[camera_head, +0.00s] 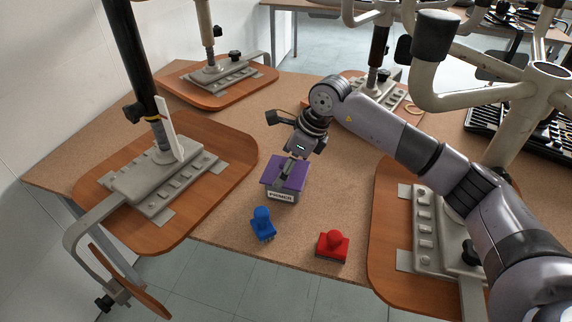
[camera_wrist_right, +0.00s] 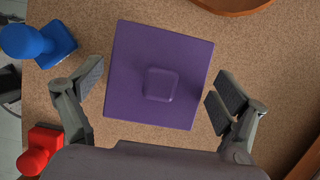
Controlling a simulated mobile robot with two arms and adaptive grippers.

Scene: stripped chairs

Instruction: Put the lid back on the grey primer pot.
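The primer pot (camera_head: 282,195) stands on the cork-coloured bench top, its front label reading PRIMER. The purple lid (camera_head: 289,178) lies flat on top of it; whether it is fully seated I cannot tell. In the right wrist view the lid (camera_wrist_right: 190,60) is a square, slightly turned plate with a raised square knob (camera_wrist_right: 160,84), and it hides the pot. My right gripper (camera_head: 289,164) points down over the lid. Its fingers (camera_wrist_right: 157,89) are spread apart on either side of the knob, with nothing between them gripped. My left gripper is not in view.
A blue stamp-like object (camera_head: 263,224) and a red one (camera_head: 333,245) stand near the bench's front edge. Chair frames on wooden boards (camera_head: 228,165) stand at left, back and right. Bare bench (camera_head: 215,233) lies left of the pot.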

